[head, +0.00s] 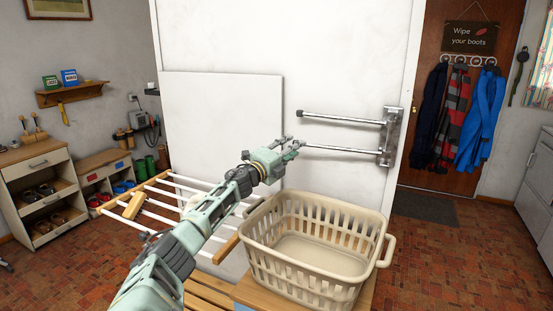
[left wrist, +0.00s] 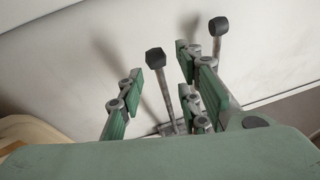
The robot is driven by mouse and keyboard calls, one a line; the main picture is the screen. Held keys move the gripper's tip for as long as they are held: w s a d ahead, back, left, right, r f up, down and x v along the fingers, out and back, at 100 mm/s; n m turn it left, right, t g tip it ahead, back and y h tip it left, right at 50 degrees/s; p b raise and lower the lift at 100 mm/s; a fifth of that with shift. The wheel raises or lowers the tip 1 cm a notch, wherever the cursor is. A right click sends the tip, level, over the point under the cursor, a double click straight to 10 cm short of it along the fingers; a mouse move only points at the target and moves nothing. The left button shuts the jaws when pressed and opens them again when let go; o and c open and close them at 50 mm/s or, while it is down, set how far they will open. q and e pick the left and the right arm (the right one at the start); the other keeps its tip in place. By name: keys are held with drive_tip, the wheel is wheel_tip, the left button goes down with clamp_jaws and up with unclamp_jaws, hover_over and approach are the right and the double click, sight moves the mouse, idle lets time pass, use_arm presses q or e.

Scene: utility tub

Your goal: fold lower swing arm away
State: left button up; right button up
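Two thin metal swing arms reach left from a wall bracket (head: 391,136) on the white panel. The upper swing arm (head: 342,118) has a dark end cap. The lower swing arm (head: 340,149) runs below it, and its free end is beside my left gripper (head: 291,147). In the left wrist view my left gripper (left wrist: 160,78) has its fingers spread apart. A bar with a black cap, which looks like the lower swing arm (left wrist: 166,95), shows between them; I cannot tell whether it touches a finger. The other bar (left wrist: 218,43) stands beyond the right finger. My right gripper is not in view.
A beige laundry basket (head: 316,262) stands on a wooden surface below the arms. A rack with white bars (head: 182,193) is at its left, under my left arm. A door (head: 470,105) with hanging coats is at the right. The wall around the swing arms is clear.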

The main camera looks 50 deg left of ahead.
use_arm(q)
drive_tip(key=v, duration=0.7)
drive_tip(key=shift+s+a, duration=0.15)
drive_tip(key=shift+s, duration=0.2)
